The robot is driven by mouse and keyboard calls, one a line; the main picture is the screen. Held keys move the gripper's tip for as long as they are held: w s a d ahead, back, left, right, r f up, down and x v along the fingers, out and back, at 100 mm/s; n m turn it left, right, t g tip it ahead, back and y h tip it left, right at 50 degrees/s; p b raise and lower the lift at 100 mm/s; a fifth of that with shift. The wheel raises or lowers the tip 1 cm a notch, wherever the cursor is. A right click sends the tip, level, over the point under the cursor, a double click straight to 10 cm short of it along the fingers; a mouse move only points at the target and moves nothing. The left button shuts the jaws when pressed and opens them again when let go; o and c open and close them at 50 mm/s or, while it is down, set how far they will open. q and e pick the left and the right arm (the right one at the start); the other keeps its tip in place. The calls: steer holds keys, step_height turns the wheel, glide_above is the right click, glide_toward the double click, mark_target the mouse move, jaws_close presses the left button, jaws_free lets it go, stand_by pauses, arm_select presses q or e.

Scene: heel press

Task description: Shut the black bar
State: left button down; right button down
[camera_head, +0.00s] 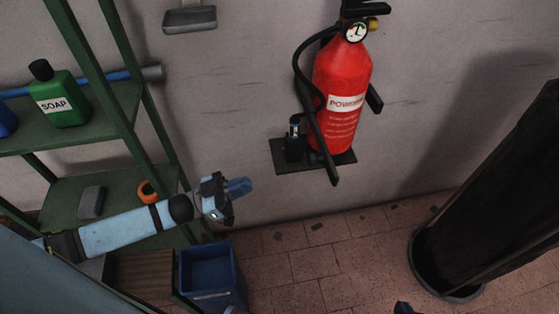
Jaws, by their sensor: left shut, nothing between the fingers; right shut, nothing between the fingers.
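A black bar (324,150) slants down in front of the left side of a red fire extinguisher (341,75). Its lower end sticks out past the front of a dark wall shelf (288,165), so the bar stands away from the extinguisher rather than across it. My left gripper (241,187) is shut and empty, to the left of and below the bar, apart from it, pointing right. Only a small dark tip of my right gripper (403,308) shows at the bottom edge.
A green shelf rack (128,128) on the left holds a green soap bottle (62,97). A blue bin (210,270) stands on the floor below my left gripper. A large black cylinder (480,220) stands at the right. Tiled floor between is clear.

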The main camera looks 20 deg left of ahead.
arm_select(q)
steer(key=x, duration=1.3)
steer(key=shift+d+r+p, duration=0.15)
steer(key=shift+p, duration=0.3)
arm_select(e)
steer(key=shift+s+d, duration=0.1)
steer(key=shift+s, duration=0.25)
arm_select(q)
steer(key=shift+d, duration=0.15)
arm_select(e)
steer(key=shift+w+r, duration=0.25)
